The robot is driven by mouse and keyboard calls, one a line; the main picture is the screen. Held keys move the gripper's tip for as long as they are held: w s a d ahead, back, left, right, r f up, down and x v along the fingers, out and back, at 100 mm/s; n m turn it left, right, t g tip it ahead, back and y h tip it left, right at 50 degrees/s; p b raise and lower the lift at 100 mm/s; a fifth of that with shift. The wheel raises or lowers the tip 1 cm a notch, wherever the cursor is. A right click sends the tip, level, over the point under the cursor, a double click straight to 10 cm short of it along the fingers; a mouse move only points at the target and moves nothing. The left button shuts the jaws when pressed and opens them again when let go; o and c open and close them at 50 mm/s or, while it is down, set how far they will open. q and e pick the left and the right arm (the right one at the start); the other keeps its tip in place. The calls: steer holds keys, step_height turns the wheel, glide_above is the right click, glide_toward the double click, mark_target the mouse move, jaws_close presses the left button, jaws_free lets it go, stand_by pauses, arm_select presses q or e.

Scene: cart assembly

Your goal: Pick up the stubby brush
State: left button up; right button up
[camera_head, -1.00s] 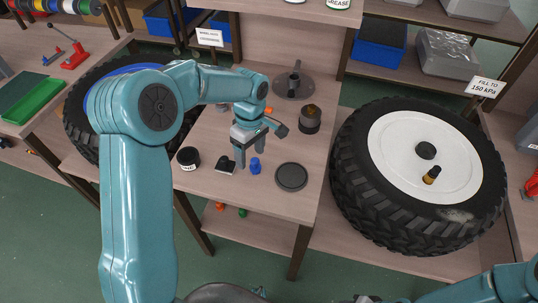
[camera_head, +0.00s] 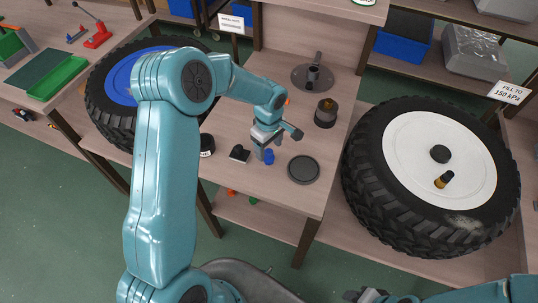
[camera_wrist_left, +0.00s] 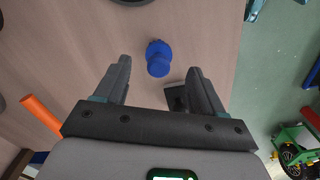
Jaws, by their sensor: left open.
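I cannot say for sure which thing is the stubby brush. A small blue knob-shaped piece (camera_head: 269,157) stands on the wooden table, and in the left wrist view the blue piece (camera_wrist_left: 158,58) shows between the fingertips. My left gripper (camera_head: 262,149) is open and empty, just above and beside it. A short dark piece with a tan part (camera_head: 444,179) lies on the white wheel hub. My right gripper (camera_head: 368,296) is at the bottom edge, partly cut off; its jaws are unclear.
A small black piece (camera_head: 239,153) lies close to the left gripper. A black tin (camera_head: 207,145), a dark round lid (camera_head: 303,170) and a dark jar with a brown top (camera_head: 326,113) stand around it.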

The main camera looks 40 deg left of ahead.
mark_target(269, 151)
arm_select(q)
step_height(269, 151, down, 5)
steer(key=shift+r+p, duration=0.1)
steer(key=shift+p, duration=0.65)
steer(key=shift+d+f, duration=0.1)
steer(key=shift+f, duration=0.1)
steer(key=c, duration=1.1)
steer(key=shift+c, duration=0.2)
step_height(269, 151, up, 20)
steer(key=b, duration=0.2)
